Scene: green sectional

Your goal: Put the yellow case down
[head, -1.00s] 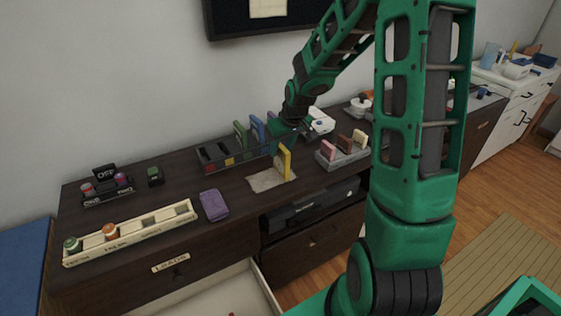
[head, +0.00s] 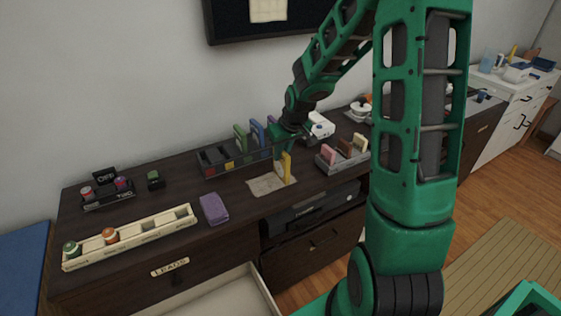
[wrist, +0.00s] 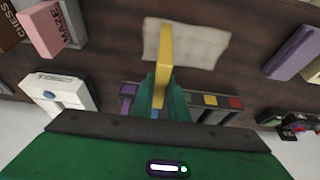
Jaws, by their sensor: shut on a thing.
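The yellow case (head: 287,166) is a thin upright slab at the right part of the beige mat (head: 262,187) on the dark cabinet top. My gripper (head: 285,148) is shut on its upper part, from above and behind. In the wrist view, the yellow case (wrist: 166,50) stands out between the green fingers (wrist: 160,92), with the pale mat (wrist: 205,45) behind it. I cannot tell whether its lower edge touches the mat.
A grey rack (head: 326,164) with pink, brown and cream cases stands to the right. A dark rack (head: 207,168) with coloured cases stands behind. A purple case (head: 214,209) lies to the left, beside a cream tray (head: 178,226). An open drawer (head: 222,296) juts out below.

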